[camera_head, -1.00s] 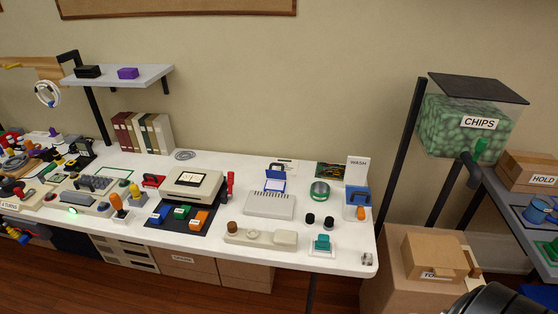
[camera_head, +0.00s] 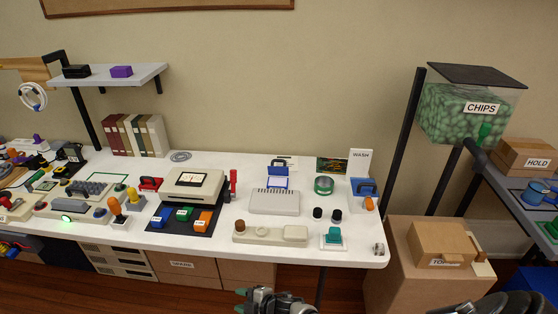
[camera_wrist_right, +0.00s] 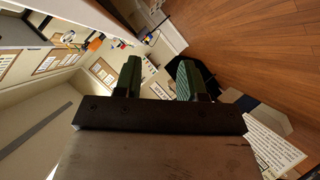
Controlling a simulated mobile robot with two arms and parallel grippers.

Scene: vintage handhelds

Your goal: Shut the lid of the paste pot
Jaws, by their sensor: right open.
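No pot is labelled as paste. A small blue box (camera_head: 277,183) with its lid raised stands at the back middle of the white table; it looks like the paste pot, but I cannot be sure. A round green-and-silver tin (camera_head: 323,185) stands to its right. My right gripper (camera_head: 241,301) is at the bottom of the head view, in front of the table's near edge and well away from both. In the right wrist view its two green fingers (camera_wrist_right: 158,80) are apart with nothing between them. My left gripper is not in view.
A grey ribbed case (camera_head: 274,201) lies in front of the blue box, with a beige strip (camera_head: 268,232) nearer the edge. Two black knobs (camera_head: 327,215) and a teal-topped block (camera_head: 333,237) are to the right. Cartons (camera_head: 183,268) stand under the table.

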